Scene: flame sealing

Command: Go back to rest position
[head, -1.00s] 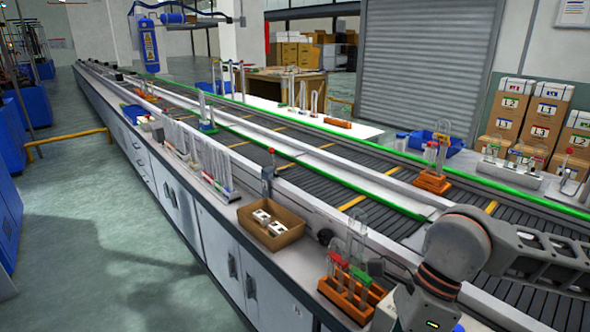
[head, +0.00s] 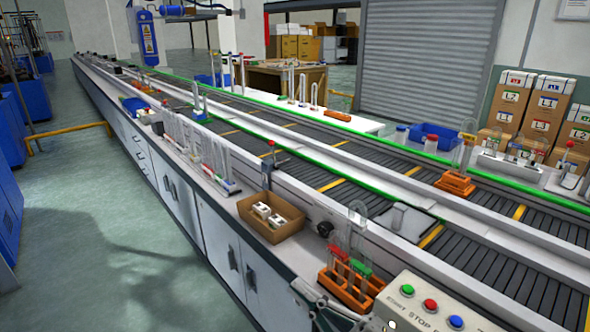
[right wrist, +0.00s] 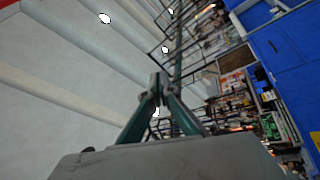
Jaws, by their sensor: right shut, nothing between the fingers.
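My right gripper (head: 303,288) shows only in part at the bottom edge of the head view, low beside the counter's front edge. In the right wrist view its two fingers (right wrist: 158,86) meet at the tips, shut and empty, against the ceiling and distant shelving. The rest of my right arm is out of the head view. My left gripper is in neither view.
An orange rack (head: 343,294) with red- and green-capped tubes stands close to my right gripper. A button box (head: 412,306) is right of it, a cardboard tray (head: 270,230) behind-left.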

